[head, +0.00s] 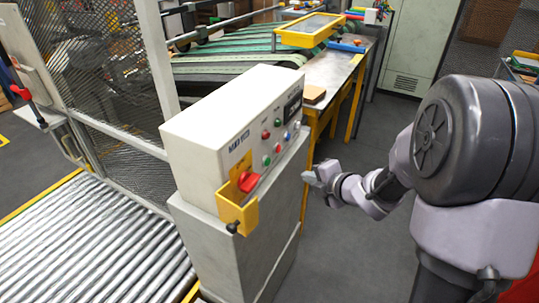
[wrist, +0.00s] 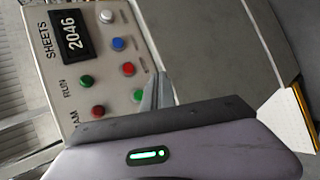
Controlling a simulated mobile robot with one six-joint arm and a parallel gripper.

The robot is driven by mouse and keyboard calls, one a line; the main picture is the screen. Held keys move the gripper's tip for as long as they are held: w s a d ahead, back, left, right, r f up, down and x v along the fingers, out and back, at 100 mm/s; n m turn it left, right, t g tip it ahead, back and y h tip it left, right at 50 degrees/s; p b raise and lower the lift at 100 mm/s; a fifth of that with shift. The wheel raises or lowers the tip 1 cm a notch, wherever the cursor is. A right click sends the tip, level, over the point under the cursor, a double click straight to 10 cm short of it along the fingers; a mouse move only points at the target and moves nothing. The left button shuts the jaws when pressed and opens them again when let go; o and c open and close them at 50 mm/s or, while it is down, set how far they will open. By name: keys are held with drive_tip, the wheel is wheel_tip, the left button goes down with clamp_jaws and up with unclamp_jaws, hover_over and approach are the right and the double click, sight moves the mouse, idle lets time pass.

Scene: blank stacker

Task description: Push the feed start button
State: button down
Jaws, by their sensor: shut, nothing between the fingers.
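The control box (head: 215,118) has a sloped front panel with a column of small push buttons. In the wrist view these are a white button (wrist: 106,17), a blue button (wrist: 118,43), a red button (wrist: 128,69) and a green button (wrist: 138,96). No readable label marks which is feed start. My gripper (head: 312,175) is shut and empty, to the right of the panel and apart from it in the head view. In the wrist view my fingertips (wrist: 163,77) appear just right of the red and green buttons, partly hidden behind the gripper body.
A large red button (head: 248,182) sits in a yellow guard (head: 237,214) on the box. A yellow-legged table (head: 333,75) stands behind.

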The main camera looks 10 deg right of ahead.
sight(267, 162)
drive_tip(key=w+a+b, duration=0.1)
drive_tip(key=w+a, duration=0.4)
drive_tip(key=a, duration=0.2)
drive_tip(key=shift+b, duration=0.3)
drive_tip(key=shift+w+a, duration=0.15)
drive_tip(key=shift+w, duration=0.05)
idle(1.9)
drive_tip(key=shift+w+a, duration=0.15)
drive_tip(key=shift+a, duration=0.1)
